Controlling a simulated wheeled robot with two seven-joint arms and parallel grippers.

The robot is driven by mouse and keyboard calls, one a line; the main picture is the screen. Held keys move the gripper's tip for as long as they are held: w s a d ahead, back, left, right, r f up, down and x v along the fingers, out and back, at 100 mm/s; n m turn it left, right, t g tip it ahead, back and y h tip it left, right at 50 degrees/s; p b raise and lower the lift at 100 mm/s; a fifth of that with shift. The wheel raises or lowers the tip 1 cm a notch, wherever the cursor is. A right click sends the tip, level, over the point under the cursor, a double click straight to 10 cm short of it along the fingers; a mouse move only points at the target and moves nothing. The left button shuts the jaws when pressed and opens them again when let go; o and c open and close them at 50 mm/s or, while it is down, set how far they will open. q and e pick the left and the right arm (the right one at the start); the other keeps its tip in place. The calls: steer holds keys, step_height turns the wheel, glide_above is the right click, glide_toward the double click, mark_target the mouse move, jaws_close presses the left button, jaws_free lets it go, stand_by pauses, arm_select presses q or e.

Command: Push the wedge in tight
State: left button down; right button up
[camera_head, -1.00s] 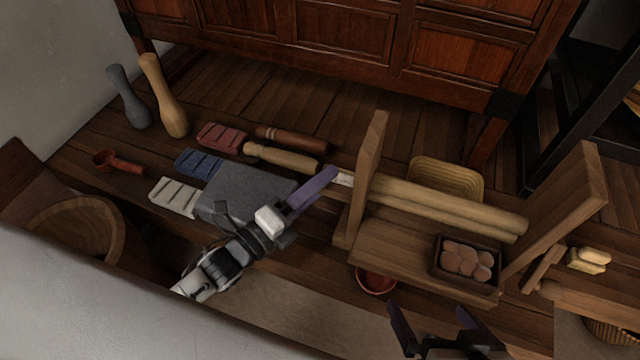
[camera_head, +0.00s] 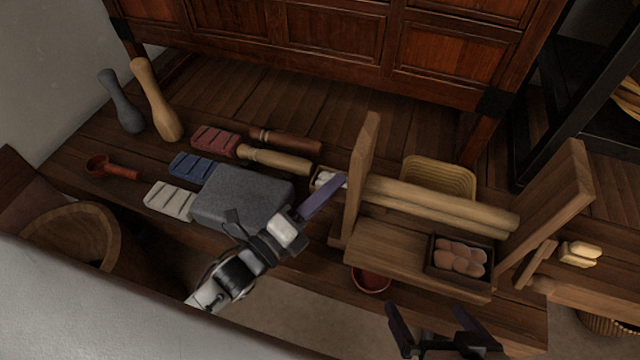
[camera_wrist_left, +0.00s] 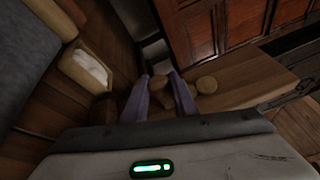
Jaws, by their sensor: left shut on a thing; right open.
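A wooden frame has a left upright (camera_head: 360,185), a right upright (camera_head: 555,205) and two round rollers (camera_head: 440,205) between them. My left gripper (camera_head: 335,188) is just left of the left upright, near the roller ends. In the left wrist view its two purple fingers (camera_wrist_left: 160,95) close around a small brown wooden piece, which looks like the wedge (camera_wrist_left: 160,84); most of it is hidden. A round roller end (camera_wrist_left: 207,84) shows just right of the fingers. I cannot tell how deep the wedge sits. My right gripper (camera_head: 445,325) is open and empty in front of the frame.
A small box with white pieces (camera_head: 318,182) stands close behind the left gripper. A grey stone slab (camera_head: 240,195) lies to its left. A dark tray of round lumps (camera_head: 430,265) sits on the frame's base. A red bowl (camera_head: 370,280) is in front.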

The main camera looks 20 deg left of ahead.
arm_select(q)
steer(key=c, duration=1.4)
jaws_free()
steer(key=shift+d, duration=0.35)
steer(key=shift+c, duration=0.2)
arm_select(e)
steer(key=shift+f, duration=0.1)
arm_select(q)
steer(key=shift+a, duration=0.1)
arm_select(e)
steer(key=shift+d, duration=0.1)
arm_select(q)
steer(key=shift+s+a, duration=0.1)
steer(key=shift+s, duration=0.05)
steer(key=p+v, duration=0.1)
steer(key=v, duration=0.9)
steer(key=shift+p, duration=0.4)
arm_select(e)
steer(key=shift+s+d+r+t, duration=0.4)
steer(key=shift+d+r, duration=0.1)
steer(key=shift+r, duration=0.1)
steer(key=shift+w, duration=0.15)
arm_select(q)
steer(key=shift+s, duration=0.15)
arm_select(e)
steer(key=shift+r, duration=0.1)
